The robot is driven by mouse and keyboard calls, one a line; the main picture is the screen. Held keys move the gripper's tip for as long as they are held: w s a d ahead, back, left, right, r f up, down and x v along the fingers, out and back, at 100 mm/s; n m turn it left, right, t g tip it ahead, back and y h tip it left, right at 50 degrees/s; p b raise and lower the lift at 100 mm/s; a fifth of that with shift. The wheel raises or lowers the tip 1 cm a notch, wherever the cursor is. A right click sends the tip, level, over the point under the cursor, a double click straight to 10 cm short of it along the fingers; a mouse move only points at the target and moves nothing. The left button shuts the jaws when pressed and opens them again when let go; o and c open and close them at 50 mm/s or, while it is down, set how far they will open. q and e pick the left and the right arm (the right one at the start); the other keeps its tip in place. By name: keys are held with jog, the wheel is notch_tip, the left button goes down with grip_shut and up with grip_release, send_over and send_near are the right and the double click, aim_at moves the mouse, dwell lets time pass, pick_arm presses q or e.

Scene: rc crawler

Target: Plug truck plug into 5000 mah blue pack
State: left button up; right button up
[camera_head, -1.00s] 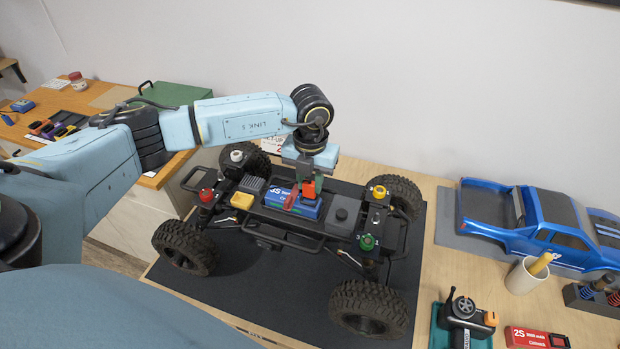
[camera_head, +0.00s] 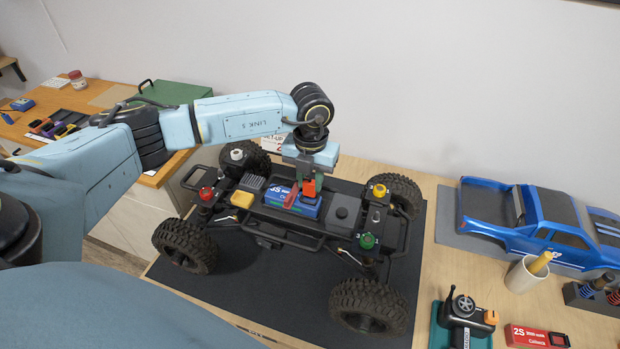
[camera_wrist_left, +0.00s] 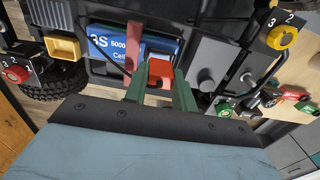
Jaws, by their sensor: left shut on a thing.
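The blue pack (camera_head: 279,197), marked 3S 5000 in the left wrist view (camera_wrist_left: 104,43), lies in the chassis of the crawler truck (camera_head: 258,215), with a red strap (camera_head: 292,196) across it. My left gripper (camera_head: 309,186) points down over the pack's right end. It is shut on a red-orange plug (camera_head: 310,188), which also shows between the green fingers in the left wrist view (camera_wrist_left: 160,70). The plug is at a dark block at the pack's right end. I cannot tell whether it is seated. My right gripper is not in view.
The truck stands on a black mat (camera_head: 240,290). To the right are a blue truck body (camera_head: 560,240), a cup (camera_head: 522,275), a transmitter (camera_head: 467,312) and a red 2S pack (camera_head: 536,337). Coloured caps, such as a yellow one (camera_head: 379,191), stand up on the truck's corners.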

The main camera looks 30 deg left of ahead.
aim_at(310, 181)
pick_arm(q)
jog(key=shift+f+b, duration=0.9)
jog(key=shift+f, duration=0.3)
dwell(0.3)
jog(key=o, duration=1)
notch_tip(310, 181, up, 14)
jog(key=shift+f+b, duration=0.25)
jog(key=shift+b, duration=0.3)
